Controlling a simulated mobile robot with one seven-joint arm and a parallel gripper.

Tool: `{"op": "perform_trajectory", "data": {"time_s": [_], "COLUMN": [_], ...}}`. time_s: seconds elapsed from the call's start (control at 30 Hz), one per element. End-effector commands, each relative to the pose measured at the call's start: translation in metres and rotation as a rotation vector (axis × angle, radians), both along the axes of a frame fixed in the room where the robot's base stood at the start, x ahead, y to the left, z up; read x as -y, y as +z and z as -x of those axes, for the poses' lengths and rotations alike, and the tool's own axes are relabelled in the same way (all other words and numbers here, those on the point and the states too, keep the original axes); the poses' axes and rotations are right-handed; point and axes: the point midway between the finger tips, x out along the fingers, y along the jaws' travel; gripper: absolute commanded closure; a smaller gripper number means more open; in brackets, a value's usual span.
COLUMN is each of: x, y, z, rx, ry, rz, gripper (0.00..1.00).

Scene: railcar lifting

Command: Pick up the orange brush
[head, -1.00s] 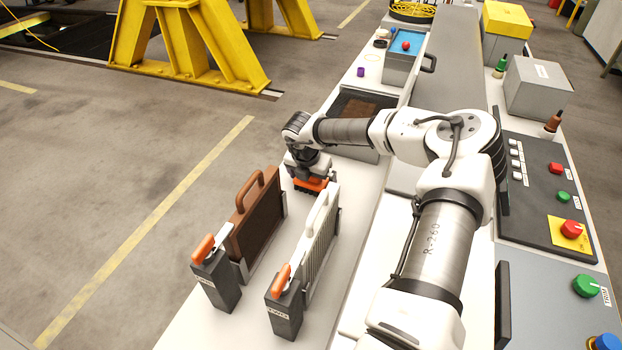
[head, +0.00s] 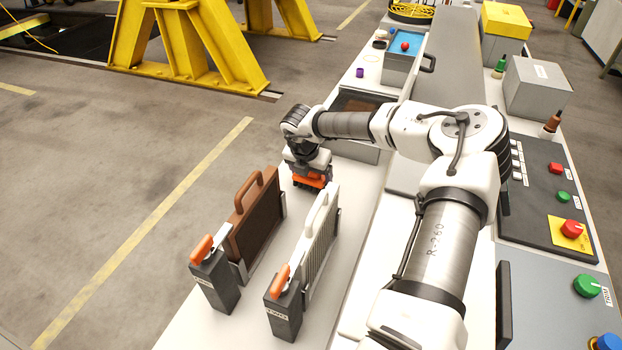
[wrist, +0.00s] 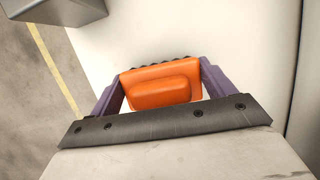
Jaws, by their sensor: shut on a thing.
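The orange brush (head: 309,181) is at my gripper, over the white bench top behind the two upright panels. It has an orange body with a raised grip and dark bristles. In the wrist view the brush (wrist: 160,86) sits between the two purple fingers of my gripper (wrist: 161,92), one at each end. My gripper is shut on it. In the head view the fingers are mostly hidden by the wrist. I cannot tell for certain whether the bristles touch the bench.
A brown panel (head: 257,222) and a white ribbed panel (head: 320,244) with handles stand upright in dark clamps with orange levers, close in front of the brush. A dark tray (head: 355,101) lies behind. The bench's left edge drops to the floor.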

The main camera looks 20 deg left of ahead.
Motion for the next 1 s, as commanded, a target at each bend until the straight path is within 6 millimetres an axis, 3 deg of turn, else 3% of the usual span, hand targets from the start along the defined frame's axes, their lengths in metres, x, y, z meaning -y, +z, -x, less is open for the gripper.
{"op": "perform_trajectory", "data": {"time_s": [0.17, 0.4, 0.6, 0.8, 1.0], "x": [0.000, 0.000, 0.000, 0.000, 0.000], "y": [0.036, 0.106, 0.153, 0.177, 0.184], "z": [-0.002, -0.001, 0.000, 0.000, 0.000], "rx": [0.007, 0.006, 0.004, 0.001, 0.000], "ry": [-0.001, -0.001, -0.001, 0.000, 0.001], "rz": [-0.002, -0.002, -0.001, -0.001, -0.001], "gripper": [0.44, 0.44, 0.44, 0.44, 0.44]}}
